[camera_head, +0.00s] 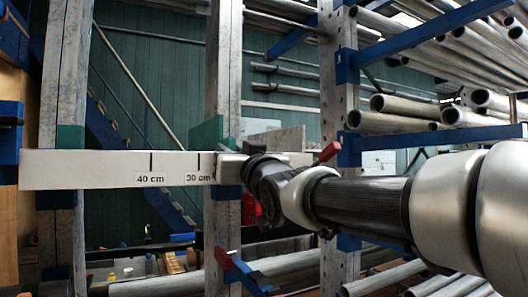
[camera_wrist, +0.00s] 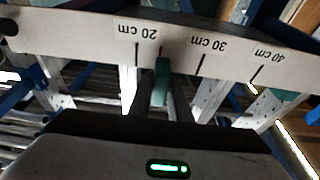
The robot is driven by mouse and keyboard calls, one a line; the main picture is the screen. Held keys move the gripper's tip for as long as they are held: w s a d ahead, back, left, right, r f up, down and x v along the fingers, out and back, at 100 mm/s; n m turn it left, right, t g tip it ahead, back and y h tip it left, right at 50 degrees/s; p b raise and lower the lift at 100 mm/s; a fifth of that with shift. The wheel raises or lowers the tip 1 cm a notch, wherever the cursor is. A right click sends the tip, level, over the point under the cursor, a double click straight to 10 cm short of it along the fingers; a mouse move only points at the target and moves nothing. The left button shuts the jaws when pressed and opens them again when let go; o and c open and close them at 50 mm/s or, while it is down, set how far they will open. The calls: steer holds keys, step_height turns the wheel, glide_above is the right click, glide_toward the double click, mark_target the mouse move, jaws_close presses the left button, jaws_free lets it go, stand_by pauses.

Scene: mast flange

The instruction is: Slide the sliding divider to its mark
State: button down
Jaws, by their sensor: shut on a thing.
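A pale ruled bar (camera_head: 90,170) runs across the posts, with 40 cm and 30 cm marks showing left of my gripper (camera_head: 262,178). In the wrist view the bar (camera_wrist: 75,35) appears upside down, with 20, 30 and 40 cm marks. My gripper (camera_wrist: 160,92) is at the bar's edge, shut on a narrow teal piece, which looks like the sliding divider (camera_wrist: 160,85). A thin red line shows above it, between the 20 cm and 30 cm marks, nearer 20 cm. In the head view my gripper hides the divider. Which mark is its target cannot be told.
A red lever (camera_head: 330,152) is close above my wrist. Racked metal pipes (camera_head: 400,106) lie to the right, and more pipes lie below. A second red lever (camera_head: 223,258) sits on the lower post.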

steer(key=shift+w+d+p, duration=0.45)
steer(key=shift+d+p, duration=0.1)
steer(key=shift+d, duration=0.25)
steer(key=shift+w+d+p, duration=0.45)
steer(key=shift+d+p, duration=0.1)
steer(key=shift+d, duration=0.2)
steer(key=c, duration=1.6)
jaws_free()
steer(key=shift+c, duration=0.2)
steer(key=s+d+b, duration=0.3)
steer(key=s+b, duration=0.1)
steer(key=s, duration=0.2)
steer(key=shift+d+b, duration=0.25)
steer(key=shift+b, duration=0.15)
